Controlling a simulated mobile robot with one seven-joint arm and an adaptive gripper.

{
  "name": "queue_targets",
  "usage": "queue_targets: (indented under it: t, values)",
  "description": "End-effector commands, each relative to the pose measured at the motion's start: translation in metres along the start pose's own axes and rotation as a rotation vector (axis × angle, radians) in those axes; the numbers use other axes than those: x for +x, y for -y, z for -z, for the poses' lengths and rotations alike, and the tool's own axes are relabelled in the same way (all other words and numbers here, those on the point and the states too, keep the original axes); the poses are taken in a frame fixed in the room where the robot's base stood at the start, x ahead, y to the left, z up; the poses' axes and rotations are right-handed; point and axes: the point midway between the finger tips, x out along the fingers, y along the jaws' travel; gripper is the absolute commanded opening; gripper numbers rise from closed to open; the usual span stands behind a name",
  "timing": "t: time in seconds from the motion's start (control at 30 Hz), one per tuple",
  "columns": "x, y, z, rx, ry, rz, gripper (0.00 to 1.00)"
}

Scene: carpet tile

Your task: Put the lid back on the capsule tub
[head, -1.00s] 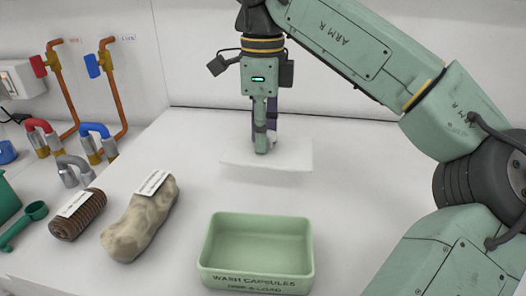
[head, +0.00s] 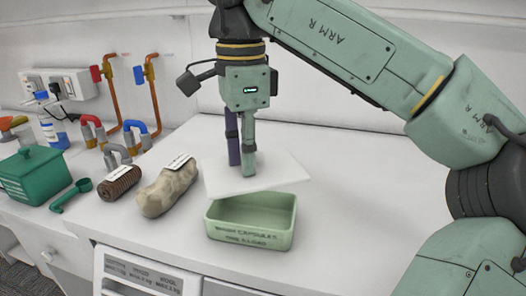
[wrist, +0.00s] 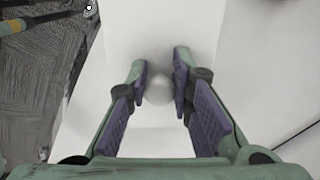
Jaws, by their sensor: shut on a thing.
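The capsule tub (head: 250,235) is an open, pale green rectangular box with "WASH CAPSULES" lettering, standing on the white worktop. Its inside looks empty from here. The lid (head: 270,176) is a flat white plate with a round knob (wrist: 158,90). My gripper (head: 242,168) is shut on the lid's knob, which shows between the fingers in the wrist view. The lid hangs roughly level, just behind and above the tub in the head view, and overlaps its back rim in the picture. The exact height gap cannot be told.
A beige rolled cloth (head: 168,190) and a brown ribbed roll (head: 119,183) lie left of the tub. A green lidded box (head: 35,175) and green scoop (head: 70,196) are further left, with pipes (head: 113,100) behind. The worktop to the right is clear.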

Motion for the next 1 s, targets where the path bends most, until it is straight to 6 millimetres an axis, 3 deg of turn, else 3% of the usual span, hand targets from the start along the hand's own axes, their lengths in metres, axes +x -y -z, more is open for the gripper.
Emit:
queue_targets:
  t: [0.27, 0.7, 1.0]
  values:
    - [0.013, 0.000, -0.003, -0.016, 0.002, -0.002, 0.00]
    - [0.056, 0.000, -0.002, -0.012, 0.000, -0.001, 0.00]
    - [0.064, 0.000, -0.002, -0.012, 0.000, 0.000, 0.00]
